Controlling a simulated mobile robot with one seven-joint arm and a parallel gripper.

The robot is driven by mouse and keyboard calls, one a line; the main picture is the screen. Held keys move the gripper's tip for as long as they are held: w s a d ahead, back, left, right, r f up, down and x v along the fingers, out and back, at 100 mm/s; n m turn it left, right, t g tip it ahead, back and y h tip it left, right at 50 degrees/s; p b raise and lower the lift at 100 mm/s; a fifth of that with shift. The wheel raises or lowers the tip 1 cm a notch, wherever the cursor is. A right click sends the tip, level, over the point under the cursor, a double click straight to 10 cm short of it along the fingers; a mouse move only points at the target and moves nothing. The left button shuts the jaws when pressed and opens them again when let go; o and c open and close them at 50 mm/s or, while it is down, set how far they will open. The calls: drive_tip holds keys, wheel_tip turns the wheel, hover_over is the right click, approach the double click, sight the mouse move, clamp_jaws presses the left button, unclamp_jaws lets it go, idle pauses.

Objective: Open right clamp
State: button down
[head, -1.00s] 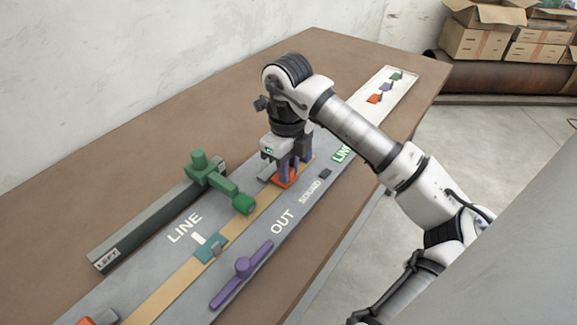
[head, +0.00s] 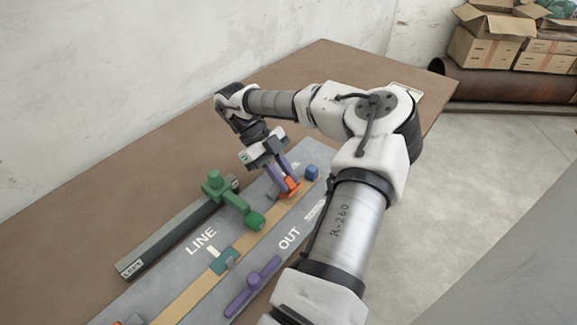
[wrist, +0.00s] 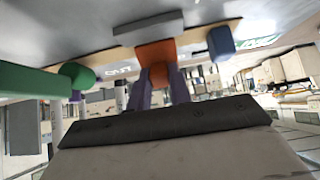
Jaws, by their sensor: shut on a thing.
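The orange clamp piece (head: 290,187) is at the far end of the tan strip (head: 187,300) on the grey board. I take it for the right clamp. My gripper (head: 287,182) is shut on it with purple fingers, and the wrist is tilted. In the wrist view the orange piece (wrist: 156,52) sits between the two finger ends, with a grey bar (wrist: 148,25) beyond it. The orange piece looks tilted up from the strip; the fingers hide part of it, so I cannot tell how far.
A green lever (head: 238,205) on a dark rail (head: 170,234) stands left of the strip. A blue block (head: 312,172) is right beside the clamp. A teal piece (head: 224,260) and a purple handle (head: 253,285) lie nearer. Brown table is bare at upper left.

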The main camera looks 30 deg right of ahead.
drive_tip(key=p, duration=0.1)
drive_tip(key=g+p, duration=0.1)
drive_tip(key=w+g+h+p, duration=0.1)
drive_tip(key=p, duration=0.1)
drive_tip(key=shift+w+a+r, duration=0.1)
drive_tip(key=shift+a+r, duration=0.15)
drive_tip(key=shift+w+f+g+p, duration=0.2)
drive_tip(key=shift+f+g+p, duration=0.1)
drive_tip(key=shift+g+p, duration=0.55)
drive_tip(key=shift+f, duration=0.1)
drive_tip(key=c, duration=1.3)
unclamp_jaws()
drive_tip(key=shift+s+f+t+b, duration=0.15)
drive_tip(key=shift+t+b, duration=0.1)
drive_tip(key=shift+b, duration=0.15)
